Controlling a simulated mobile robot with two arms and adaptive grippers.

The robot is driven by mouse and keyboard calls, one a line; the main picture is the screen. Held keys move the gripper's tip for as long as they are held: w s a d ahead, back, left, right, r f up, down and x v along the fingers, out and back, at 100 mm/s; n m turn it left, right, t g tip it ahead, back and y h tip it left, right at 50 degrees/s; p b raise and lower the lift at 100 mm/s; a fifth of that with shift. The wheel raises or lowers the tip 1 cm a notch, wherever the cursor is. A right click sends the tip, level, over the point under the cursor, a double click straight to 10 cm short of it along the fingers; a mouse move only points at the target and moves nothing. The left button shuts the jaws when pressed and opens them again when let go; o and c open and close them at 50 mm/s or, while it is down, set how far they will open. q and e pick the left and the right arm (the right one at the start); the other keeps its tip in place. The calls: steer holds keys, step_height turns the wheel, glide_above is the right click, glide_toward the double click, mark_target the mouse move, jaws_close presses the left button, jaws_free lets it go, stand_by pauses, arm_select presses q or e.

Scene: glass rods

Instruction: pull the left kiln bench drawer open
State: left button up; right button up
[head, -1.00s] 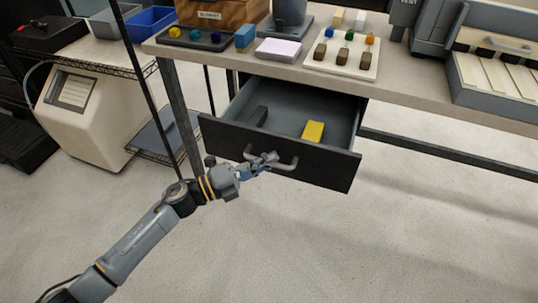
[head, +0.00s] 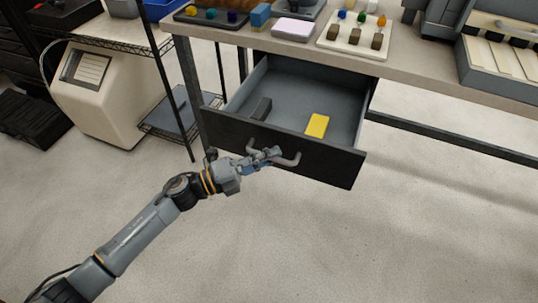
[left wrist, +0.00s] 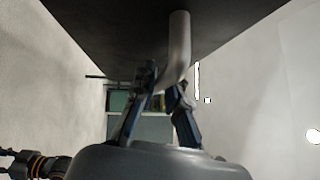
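The left kiln bench drawer (head: 283,149) stands well out from under the bench top, with a black front and grey inside. Its curved grey handle (head: 291,160) is on the front and also shows in the left wrist view (left wrist: 180,45). My left gripper (head: 268,156) is at the handle, its two fingers (left wrist: 164,88) closed about the bar. The fingers hide part of the handle.
A wire shelf rack (head: 165,118) and a cream machine (head: 98,95) stand left. The floor in front is clear.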

arm_select(q)
steer(key=o, duration=0.3)
steer(key=shift+o, duration=0.2)
steer(key=shift+a, duration=0.1)
steer(key=v, duration=1.2)
steer(key=shift+f, duration=0.1)
